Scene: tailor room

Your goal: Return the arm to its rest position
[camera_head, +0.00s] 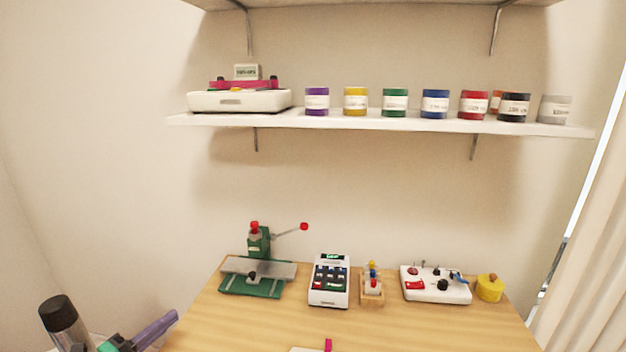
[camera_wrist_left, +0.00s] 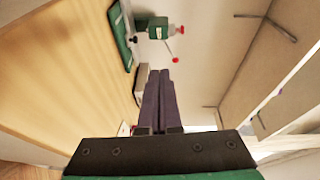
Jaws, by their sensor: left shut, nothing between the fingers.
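My left gripper (camera_head: 168,320) shows at the lower left of the head view, just left of the table's near left part. Its purple fingers are together and hold nothing. In the left wrist view the same gripper (camera_wrist_left: 159,75) points away from the camera, its two fingers side by side and touching. It is apart from the table and from the green press. Only the end of my left arm is in view. My right arm and gripper are not in view.
The wooden table (camera_head: 200,325) bears a green press (camera_head: 258,270), a white keypad device (camera_head: 330,280), a small wooden stand (camera_head: 372,288), a white control box (camera_head: 435,285) and a yellow pot (camera_head: 490,288). The shelf (camera_head: 380,124) above holds several colored jars and a white machine (camera_head: 240,100).

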